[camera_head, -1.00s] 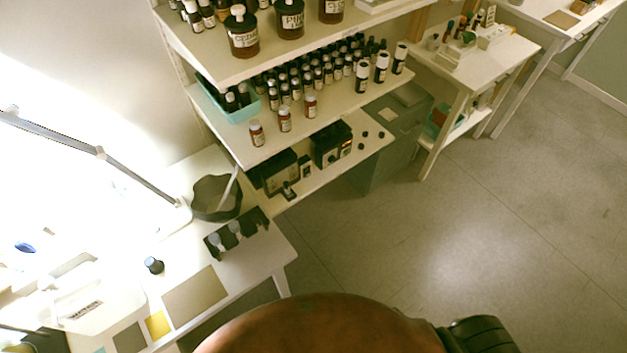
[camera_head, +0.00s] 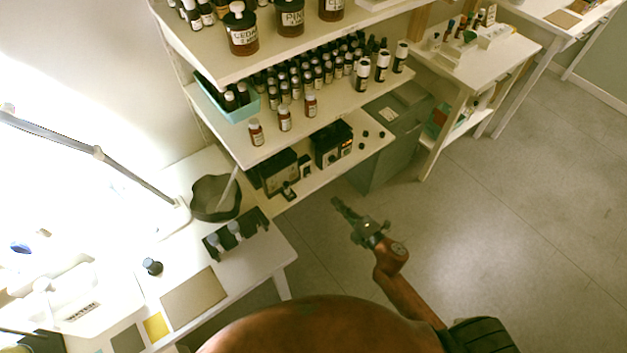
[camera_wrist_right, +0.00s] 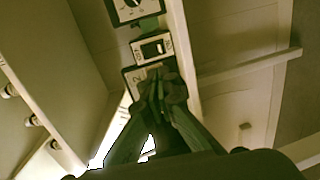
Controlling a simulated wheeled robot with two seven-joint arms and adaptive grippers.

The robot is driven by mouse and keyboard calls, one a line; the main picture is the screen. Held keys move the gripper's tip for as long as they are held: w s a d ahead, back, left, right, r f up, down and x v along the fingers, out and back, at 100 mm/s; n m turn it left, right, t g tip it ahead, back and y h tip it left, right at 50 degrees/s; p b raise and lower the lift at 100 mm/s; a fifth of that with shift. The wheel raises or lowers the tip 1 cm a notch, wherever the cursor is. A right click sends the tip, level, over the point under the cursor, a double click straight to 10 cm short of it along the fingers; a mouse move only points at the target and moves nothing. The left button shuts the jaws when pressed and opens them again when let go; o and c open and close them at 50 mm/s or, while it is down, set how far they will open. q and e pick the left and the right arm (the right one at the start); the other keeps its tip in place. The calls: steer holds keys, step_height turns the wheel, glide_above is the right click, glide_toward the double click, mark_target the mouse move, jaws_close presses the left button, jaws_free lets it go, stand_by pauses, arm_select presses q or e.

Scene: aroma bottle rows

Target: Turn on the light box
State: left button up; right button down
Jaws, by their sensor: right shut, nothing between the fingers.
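On the low shelf stand black boxes: one with a pale front (camera_head: 280,172) and one with a dial (camera_head: 333,146). Between them is a small switch box (camera_head: 305,167), and a small dark device (camera_head: 288,190) sits at the front edge. I cannot tell which is the light box. My right gripper (camera_head: 338,203) is shut and empty, in front of the shelf and above the floor. In the right wrist view, its fingertips (camera_wrist_right: 158,84) overlap a small pale-fronted box (camera_wrist_right: 132,76), contact unclear. A rocker-switch box (camera_wrist_right: 151,48) and a dial box (camera_wrist_right: 133,8) lie beyond. My left gripper is out of view.
Shelves above hold rows of bottles (camera_head: 285,118) and a teal tray (camera_head: 232,108). A brightly lit white table (camera_head: 235,285) stands at left with a black bottle rack (camera_head: 236,236). The floor at right is clear.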

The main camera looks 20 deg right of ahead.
mark_target(308, 175)
arm_select(q)
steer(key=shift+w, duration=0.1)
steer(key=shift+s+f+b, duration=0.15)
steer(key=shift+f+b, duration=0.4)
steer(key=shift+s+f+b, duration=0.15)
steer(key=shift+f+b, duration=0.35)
steer(key=shift+b, duration=0.05)
arm_select(e)
steer(key=x, duration=1.4)
steer(key=b, duration=0.2)
steer(key=f+b, duration=0.1)
steer(key=b, duration=0.1)
steer(key=shift+w+a+f+t, duration=0.15)
steer(key=shift+w+a+t, duration=0.05)
steer(key=shift+w+t, duration=0.2)
steer(key=shift+r+p, duration=0.35)
steer(key=shift+r, duration=0.05)
steer(key=shift+s+r, duration=0.1)
steer(key=shift+r, duration=0.1)
steer(key=shift+s+d+f, duration=0.1)
steer(key=shift+s, duration=0.05)
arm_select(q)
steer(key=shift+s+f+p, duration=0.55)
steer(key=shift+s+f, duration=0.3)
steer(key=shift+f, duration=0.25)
arm_select(e)
steer(key=f+v, duration=0.3)
steer(key=v, duration=1)
steer(key=shift+s+d, duration=0.2)
